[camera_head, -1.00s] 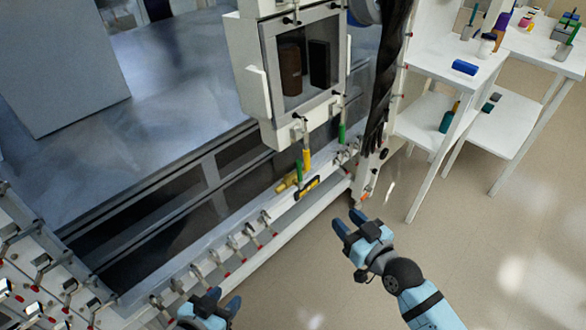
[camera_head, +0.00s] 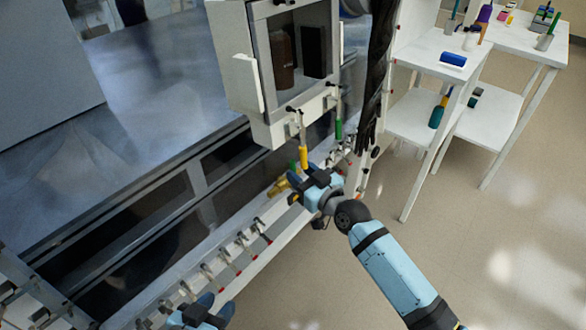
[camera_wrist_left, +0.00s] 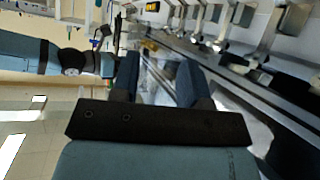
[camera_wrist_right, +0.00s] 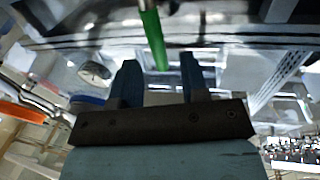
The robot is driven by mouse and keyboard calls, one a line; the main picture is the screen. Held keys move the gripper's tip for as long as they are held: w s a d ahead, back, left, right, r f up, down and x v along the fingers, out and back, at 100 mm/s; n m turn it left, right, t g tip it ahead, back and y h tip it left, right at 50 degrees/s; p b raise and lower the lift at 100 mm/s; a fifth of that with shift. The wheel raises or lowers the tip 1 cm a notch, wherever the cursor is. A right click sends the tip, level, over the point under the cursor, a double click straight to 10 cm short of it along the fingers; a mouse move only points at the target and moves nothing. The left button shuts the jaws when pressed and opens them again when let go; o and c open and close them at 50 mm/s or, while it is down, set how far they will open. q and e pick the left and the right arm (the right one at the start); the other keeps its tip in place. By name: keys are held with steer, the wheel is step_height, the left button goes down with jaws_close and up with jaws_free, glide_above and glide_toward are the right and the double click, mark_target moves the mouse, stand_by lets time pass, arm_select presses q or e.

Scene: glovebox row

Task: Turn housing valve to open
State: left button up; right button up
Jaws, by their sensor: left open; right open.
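The housing valve is a brass fitting (camera_head: 277,188) on the white rail below the cabinet in the head view. A green part (camera_head: 293,165) stands just behind it. My right gripper (camera_head: 304,175) is open at the valve and hides its yellow-and-black handle. In the right wrist view a green bar (camera_wrist_right: 152,38) extends down between the open fingers; I cannot tell whether they touch it. My left gripper (camera_head: 212,302) is open and empty at the bottom of the head view. A small yellow part (camera_wrist_left: 150,45) shows far beyond its fingers in the left wrist view.
A windowed cabinet (camera_head: 290,60) hangs above the valve, with a yellow handle (camera_head: 304,157) and a green handle (camera_head: 338,128) below. Several small levers (camera_head: 243,238) line the rail. White shelves (camera_head: 430,115) stand at right. The floor at lower right is clear.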

mark_target(295, 168)
arm_select(q)
steer(key=shift+r, duration=0.2)
arm_select(e)
steer(key=shift+x, duration=1.65)
jaws_close()
